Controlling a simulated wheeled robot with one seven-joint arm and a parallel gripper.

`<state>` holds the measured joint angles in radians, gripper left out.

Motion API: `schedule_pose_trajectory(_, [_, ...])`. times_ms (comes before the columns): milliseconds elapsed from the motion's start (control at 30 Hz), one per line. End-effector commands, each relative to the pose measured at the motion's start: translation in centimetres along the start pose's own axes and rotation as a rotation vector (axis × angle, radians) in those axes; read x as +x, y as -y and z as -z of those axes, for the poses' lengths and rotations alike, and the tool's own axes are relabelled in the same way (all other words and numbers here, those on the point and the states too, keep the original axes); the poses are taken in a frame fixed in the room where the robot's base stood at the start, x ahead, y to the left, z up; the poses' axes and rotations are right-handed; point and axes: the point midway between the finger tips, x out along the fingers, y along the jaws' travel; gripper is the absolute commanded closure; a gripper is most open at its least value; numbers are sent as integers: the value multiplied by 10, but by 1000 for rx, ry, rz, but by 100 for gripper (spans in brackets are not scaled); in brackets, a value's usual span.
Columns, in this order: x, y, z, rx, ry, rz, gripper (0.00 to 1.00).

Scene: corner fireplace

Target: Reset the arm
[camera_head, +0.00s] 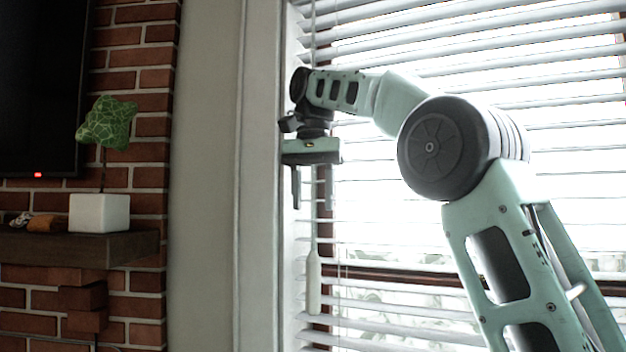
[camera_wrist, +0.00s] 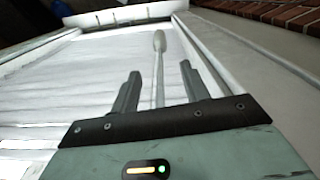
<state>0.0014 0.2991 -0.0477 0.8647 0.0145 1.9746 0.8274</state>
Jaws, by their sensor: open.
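My gripper (camera_head: 312,188) hangs at the end of my raised, bent arm, fingers pointing down, in front of the window blinds in the head view. In the wrist view my gripper (camera_wrist: 160,88) is also open and empty. The blind's wand (camera_wrist: 159,60) shows beyond and between the fingers there; I cannot tell how far behind them it is. In the head view the wand (camera_head: 313,283) hangs below the fingers.
White window blinds (camera_head: 400,310) fill the right side behind my arm. A pale wall and window frame (camera_head: 215,180) stand left of my gripper. Farther left, a dark mantel shelf (camera_head: 80,247) on a brick wall holds a white potted plant (camera_head: 99,213), below a black screen (camera_head: 38,80).

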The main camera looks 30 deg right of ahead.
Motion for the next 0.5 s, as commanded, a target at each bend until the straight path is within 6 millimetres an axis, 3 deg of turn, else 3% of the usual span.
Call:
schedule_pose_trajectory(33, [-12, 0, 0, 0, -1, 1, 55])
schedule_pose_trajectory(133, [-19, 0, 0, 0, 0, 0, 55])
schedule_pose_trajectory(500, [-22, 0, 0, 0, 0, 0, 55])
